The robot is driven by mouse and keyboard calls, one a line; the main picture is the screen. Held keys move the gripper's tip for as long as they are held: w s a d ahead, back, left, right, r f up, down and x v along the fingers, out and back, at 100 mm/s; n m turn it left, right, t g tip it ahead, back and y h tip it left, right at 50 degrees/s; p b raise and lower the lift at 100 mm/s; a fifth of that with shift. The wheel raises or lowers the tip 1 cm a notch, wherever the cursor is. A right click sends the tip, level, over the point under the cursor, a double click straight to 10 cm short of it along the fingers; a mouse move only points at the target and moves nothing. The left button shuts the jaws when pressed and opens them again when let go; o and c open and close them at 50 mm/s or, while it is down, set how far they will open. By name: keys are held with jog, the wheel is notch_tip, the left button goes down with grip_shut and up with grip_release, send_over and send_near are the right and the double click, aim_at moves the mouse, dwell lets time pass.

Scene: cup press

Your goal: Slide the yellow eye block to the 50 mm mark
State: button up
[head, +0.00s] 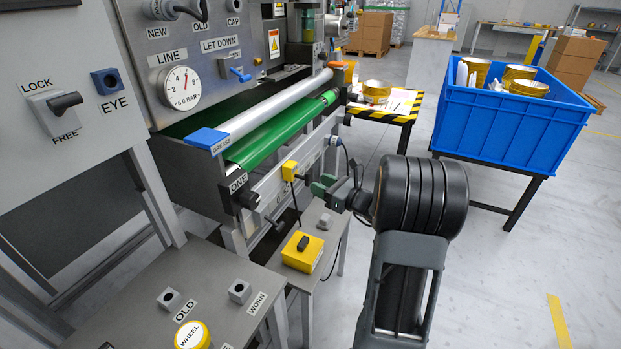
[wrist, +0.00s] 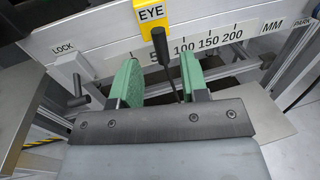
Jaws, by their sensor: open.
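The yellow EYE block (wrist: 153,14) sits on a pale rail with a millimetre scale (wrist: 207,43), at the top of the wrist view. A black handle (wrist: 162,52) hangs from it and partly covers the 50 label; 100, 150 and 200 show to its right. The exact mark at the block cannot be read. My gripper (wrist: 160,84) is open, its green fingers on either side of the handle with visible gaps. In the head view the yellow block (head: 290,171) is on the rail along the machine's front, just left of my gripper (head: 322,187).
In the head view, a yellow box with a black switch (head: 302,253) stands below the rail. A blue crate (head: 508,125) is to the right.

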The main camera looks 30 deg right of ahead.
jog(key=p+v, duration=0.1)
jog(key=v, duration=0.7)
jog(key=shift+s, duration=0.15)
